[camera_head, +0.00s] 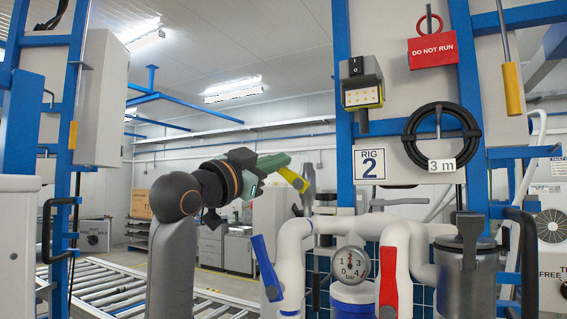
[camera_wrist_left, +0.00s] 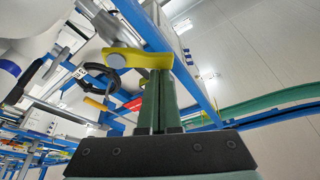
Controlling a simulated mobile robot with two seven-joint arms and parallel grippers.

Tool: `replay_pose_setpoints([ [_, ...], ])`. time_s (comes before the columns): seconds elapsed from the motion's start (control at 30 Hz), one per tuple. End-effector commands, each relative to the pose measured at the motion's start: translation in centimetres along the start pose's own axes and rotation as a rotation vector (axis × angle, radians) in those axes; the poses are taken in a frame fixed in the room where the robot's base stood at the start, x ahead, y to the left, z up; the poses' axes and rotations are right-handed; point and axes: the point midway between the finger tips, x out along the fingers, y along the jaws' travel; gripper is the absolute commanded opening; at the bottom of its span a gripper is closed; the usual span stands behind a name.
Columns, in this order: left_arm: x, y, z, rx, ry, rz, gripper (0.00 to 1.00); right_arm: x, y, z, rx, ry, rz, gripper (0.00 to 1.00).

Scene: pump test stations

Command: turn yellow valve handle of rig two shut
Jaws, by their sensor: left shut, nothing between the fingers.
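The yellow valve handle (camera_head: 294,180) of rig two slants from a grey valve body (camera_head: 308,186) up and left to my left gripper's fingertips. My left gripper (camera_head: 283,162) is shut with nothing between its fingers. Its green fingers end right at the handle's free end. In the left wrist view the yellow handle (camera_wrist_left: 136,59) lies across the tips of the shut fingers (camera_wrist_left: 158,75), with its round grey pivot (camera_wrist_left: 115,61) to their left. I cannot tell whether the fingers touch it. My right gripper is out of view.
A blue handle (camera_head: 267,268), a gauge (camera_head: 350,265) and a red handle (camera_head: 389,283) sit on the white pipes below. The RIG 2 sign (camera_head: 369,164), a black hose coil (camera_head: 441,137) and a red DO NOT RUN tag (camera_head: 433,51) hang to the right.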

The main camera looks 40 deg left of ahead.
Motion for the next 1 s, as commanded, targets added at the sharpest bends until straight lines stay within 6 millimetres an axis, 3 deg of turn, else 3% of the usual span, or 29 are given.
replay_pose_setpoints([
  [0.5, -0.6, -0.2, 2.3, -0.397, -0.007, -0.137, 0.00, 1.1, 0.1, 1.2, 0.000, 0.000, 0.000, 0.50],
  [1.0, -0.8, -0.2, 2.9, -0.402, -0.009, -0.138, 0.00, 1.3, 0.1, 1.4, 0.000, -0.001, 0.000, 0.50],
])
